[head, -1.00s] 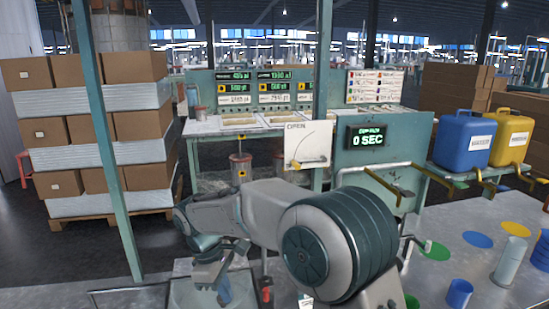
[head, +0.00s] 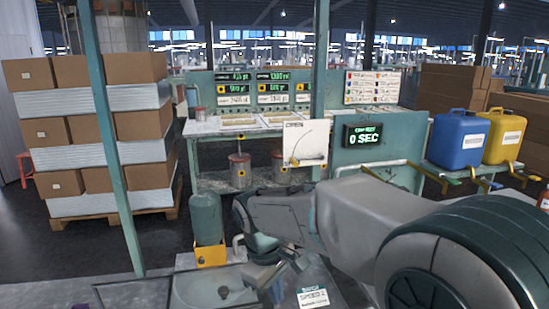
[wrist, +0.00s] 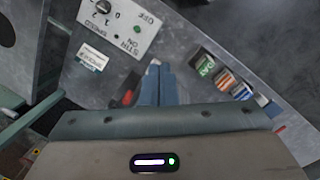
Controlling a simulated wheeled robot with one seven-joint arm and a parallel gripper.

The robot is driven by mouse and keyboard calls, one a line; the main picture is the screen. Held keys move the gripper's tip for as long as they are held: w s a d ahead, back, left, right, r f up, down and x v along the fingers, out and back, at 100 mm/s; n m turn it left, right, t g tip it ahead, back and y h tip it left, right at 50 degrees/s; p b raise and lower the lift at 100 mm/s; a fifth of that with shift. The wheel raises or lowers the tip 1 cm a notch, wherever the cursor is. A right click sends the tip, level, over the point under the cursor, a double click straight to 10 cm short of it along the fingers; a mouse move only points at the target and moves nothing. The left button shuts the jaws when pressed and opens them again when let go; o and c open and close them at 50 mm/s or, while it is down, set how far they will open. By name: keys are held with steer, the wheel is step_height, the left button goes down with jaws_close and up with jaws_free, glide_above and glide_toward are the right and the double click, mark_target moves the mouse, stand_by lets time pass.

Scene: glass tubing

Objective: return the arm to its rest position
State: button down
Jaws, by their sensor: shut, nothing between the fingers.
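My gripper (head: 276,290) is low in the middle of the head view, over the near grey worktop. Its two blue-grey fingers (wrist: 155,80) are closed together in the wrist view and hold nothing. My arm is bent, with its large banded joint filling the lower right of the head view and hiding much of the bench there.
A stirrer control panel (wrist: 118,27) and several coloured labelled items (wrist: 222,75) lie below the wrist. A green post (head: 112,150) stands left; blue (head: 458,140) and yellow (head: 503,137) jugs stand right.

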steer(key=s+d+m+t+y, duration=0.1)
steer(key=s+d+m+t, duration=0.1)
steer(key=s+d+m, duration=0.8)
steer(key=s+d, duration=0.4)
steer(key=shift+d+f+t+y, duration=0.15)
steer(key=shift+d+t+y, duration=0.25)
